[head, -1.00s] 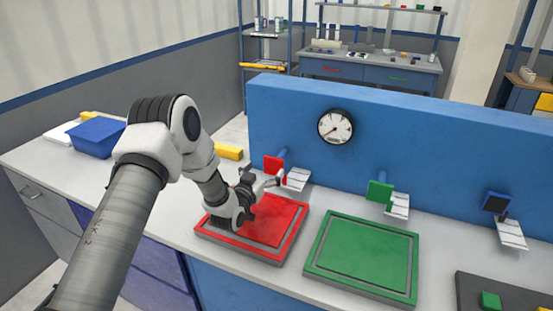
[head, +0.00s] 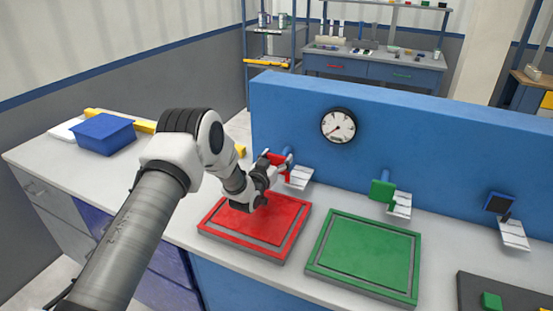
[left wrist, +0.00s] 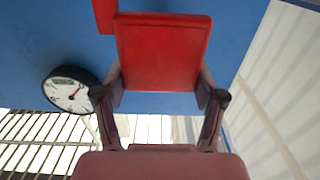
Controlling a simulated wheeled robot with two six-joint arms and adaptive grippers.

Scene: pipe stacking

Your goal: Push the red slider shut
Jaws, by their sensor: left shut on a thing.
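The red slider is a flat red square piece at the blue wall; it shows best in the left wrist view (left wrist: 162,50), close in front of the camera. My left gripper (head: 278,160) is at the slider, above the back edge of the red tray (head: 240,245). In the left wrist view my two fingers (left wrist: 160,95) grip the slider's left and right edges near its lower end. In the head view my fingers partly hide the slider. My right gripper is not in view.
A round gauge (head: 338,126) hangs on the blue wall (head: 430,140). A green slider (head: 382,190) and a blue one (head: 499,203) sit further right. A green tray (head: 364,255) lies beside the red one. A blue bin (head: 103,135) stands at the left.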

